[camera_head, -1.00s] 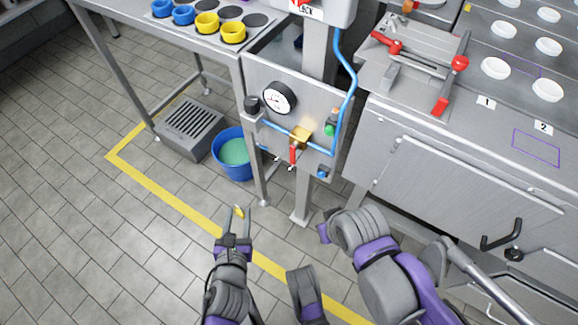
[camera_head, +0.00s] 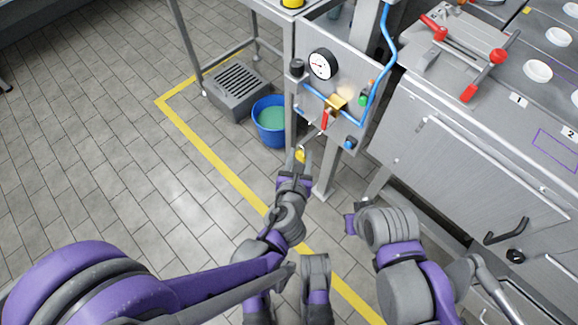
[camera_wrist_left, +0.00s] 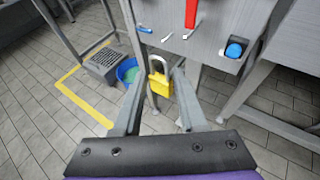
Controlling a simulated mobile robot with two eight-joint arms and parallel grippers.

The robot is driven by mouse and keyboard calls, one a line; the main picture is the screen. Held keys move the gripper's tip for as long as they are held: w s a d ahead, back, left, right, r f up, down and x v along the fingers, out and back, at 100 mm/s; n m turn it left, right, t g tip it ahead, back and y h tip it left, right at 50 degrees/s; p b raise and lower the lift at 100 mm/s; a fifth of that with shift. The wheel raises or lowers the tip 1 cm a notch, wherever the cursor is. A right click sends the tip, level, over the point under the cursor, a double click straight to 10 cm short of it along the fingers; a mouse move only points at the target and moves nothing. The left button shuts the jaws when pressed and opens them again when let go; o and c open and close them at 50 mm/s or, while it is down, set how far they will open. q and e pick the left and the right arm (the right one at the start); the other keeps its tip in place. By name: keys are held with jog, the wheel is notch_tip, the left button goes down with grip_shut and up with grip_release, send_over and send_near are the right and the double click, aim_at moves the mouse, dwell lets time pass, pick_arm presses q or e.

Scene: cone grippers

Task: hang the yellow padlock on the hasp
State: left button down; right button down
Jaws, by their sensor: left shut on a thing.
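The yellow padlock (camera_wrist_left: 160,84) is upright with its grey shackle on top, between the fingertips of my left gripper (camera_wrist_left: 160,100) in the left wrist view. It is small in the head view (camera_head: 300,156), where my left gripper (camera_head: 299,163) is shut on it below the grey panel. A red handle (camera_head: 325,119) hangs on the panel beside a brass valve (camera_head: 336,102). Small metal tabs (camera_wrist_left: 166,38) show near the handle at the panel's lower edge, above the padlock; I cannot tell which is the hasp.
The panel (camera_head: 309,82) carries a gauge (camera_head: 323,64), blue pipe (camera_head: 384,62) and buttons. A blue bucket (camera_head: 270,121) and a grated floor box (camera_head: 236,90) stand left of it. A steel cabinet (camera_head: 470,165) is at right. The floor at left is clear.

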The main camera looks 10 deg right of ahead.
pick_arm(q)
jog(key=shift+w+d+f, duration=0.1)
jog(key=shift+w+d, duration=0.4)
jog(key=shift+w, duration=0.05)
jog(key=w+d+f, duration=0.1)
jog(key=w+d, duration=0.3)
jog(key=d, duration=0.1)
jog(key=shift+w+d+f, duration=0.15)
jog(key=shift+d+f, duration=0.05)
jog(key=shift+d, duration=0.05)
dwell(0.4)
dwell(0.5)
jog(key=shift+c, duration=1.9)
grip_release()
